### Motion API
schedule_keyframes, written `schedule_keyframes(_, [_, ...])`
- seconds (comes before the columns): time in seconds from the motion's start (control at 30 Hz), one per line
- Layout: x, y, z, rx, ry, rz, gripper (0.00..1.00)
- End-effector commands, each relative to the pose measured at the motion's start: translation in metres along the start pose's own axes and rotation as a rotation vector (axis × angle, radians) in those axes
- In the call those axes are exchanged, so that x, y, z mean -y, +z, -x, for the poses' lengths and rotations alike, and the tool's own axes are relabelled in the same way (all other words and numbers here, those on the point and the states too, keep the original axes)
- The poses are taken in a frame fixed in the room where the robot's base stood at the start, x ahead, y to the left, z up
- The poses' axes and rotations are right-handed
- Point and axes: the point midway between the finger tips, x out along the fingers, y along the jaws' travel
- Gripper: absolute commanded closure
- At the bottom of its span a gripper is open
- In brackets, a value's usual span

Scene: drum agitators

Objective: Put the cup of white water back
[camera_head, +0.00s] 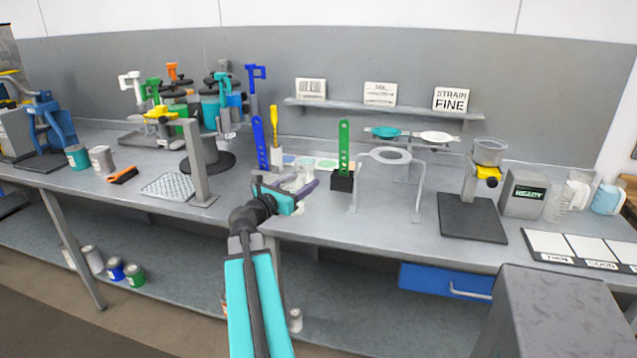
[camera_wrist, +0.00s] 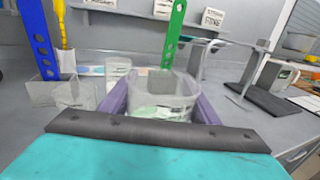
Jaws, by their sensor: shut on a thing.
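My gripper (camera_head: 306,190) is over the middle of the bench, in front of the coloured stirring paddles. Its two purple fingers (camera_wrist: 160,110) are shut on a clear cup (camera_wrist: 162,88) from both sides. The cup is upright and has whitish, slightly green content low down. I cannot tell whether its base touches the bench, since my gripper hides it. Another clear cup (camera_wrist: 75,95) stands just left of the held one, and a further clear cup (camera_wrist: 118,72) stands behind it. A mat with coloured round spots (camera_head: 307,161) lies behind the cups.
A blue paddle (camera_head: 260,143) and a green paddle (camera_head: 344,146) stand upright in holders behind the cups. A ring stand (camera_head: 389,155) is to the right, a grey post stand (camera_head: 199,165) to the left. The bench front right of my gripper is clear.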

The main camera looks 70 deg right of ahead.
Motion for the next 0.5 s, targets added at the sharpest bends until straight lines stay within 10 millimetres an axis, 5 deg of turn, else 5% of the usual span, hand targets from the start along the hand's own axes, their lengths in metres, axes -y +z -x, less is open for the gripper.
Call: schedule_keyframes(0.5, [0.000, -0.006, -0.080, 0.001, 0.000, 0.000, 0.77])
